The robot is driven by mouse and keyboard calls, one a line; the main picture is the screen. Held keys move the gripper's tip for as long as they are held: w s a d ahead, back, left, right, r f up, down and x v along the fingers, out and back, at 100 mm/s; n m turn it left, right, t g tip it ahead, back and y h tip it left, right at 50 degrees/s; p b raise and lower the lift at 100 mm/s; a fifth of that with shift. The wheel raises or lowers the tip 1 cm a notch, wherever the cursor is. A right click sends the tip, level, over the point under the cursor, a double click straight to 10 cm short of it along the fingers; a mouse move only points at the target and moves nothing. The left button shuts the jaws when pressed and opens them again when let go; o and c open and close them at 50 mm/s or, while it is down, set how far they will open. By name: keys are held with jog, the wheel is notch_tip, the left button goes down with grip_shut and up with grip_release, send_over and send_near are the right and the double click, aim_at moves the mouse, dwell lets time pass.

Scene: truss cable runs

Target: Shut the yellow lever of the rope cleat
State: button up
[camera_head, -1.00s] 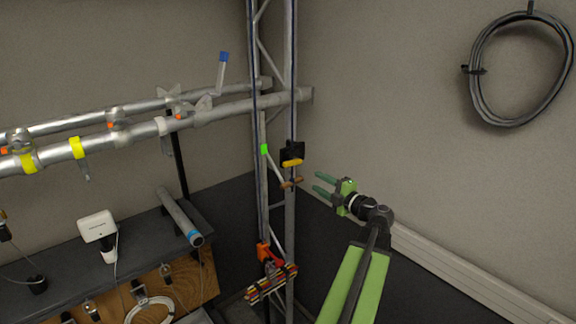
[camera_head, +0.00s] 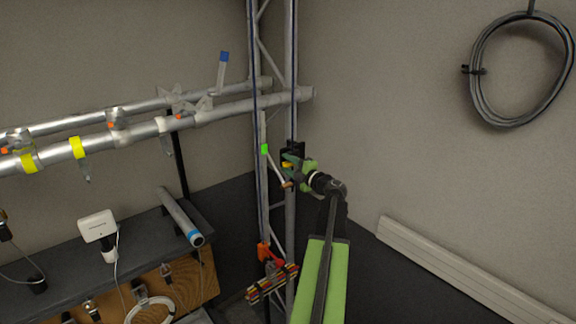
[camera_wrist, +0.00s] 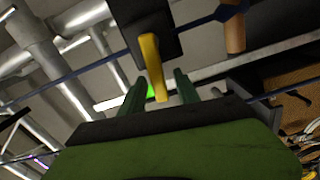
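The rope cleat (camera_head: 298,146) is a black block on the upright truss in the head view, partly hidden behind my gripper. Its yellow lever (camera_head: 287,165) shows as a small patch by my fingers. In the wrist view the black cleat body (camera_wrist: 146,22) is at the top, and the yellow lever (camera_wrist: 152,62) sticks out from it towards my gripper. My gripper (camera_head: 289,169) is at the cleat. Its two green fingers stand apart, one on each side of the lever's end in the wrist view. I cannot tell whether either finger touches the lever.
The truss (camera_head: 290,220) stands upright with a dark rope along it. A brown peg (camera_wrist: 235,32) is beside the cleat in the wrist view. Horizontal pipes (camera_head: 230,107) run left. The wall side to the right is open.

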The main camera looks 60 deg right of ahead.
grip_shut()
jog(key=shift+f, duration=0.1)
dwell(1.3)
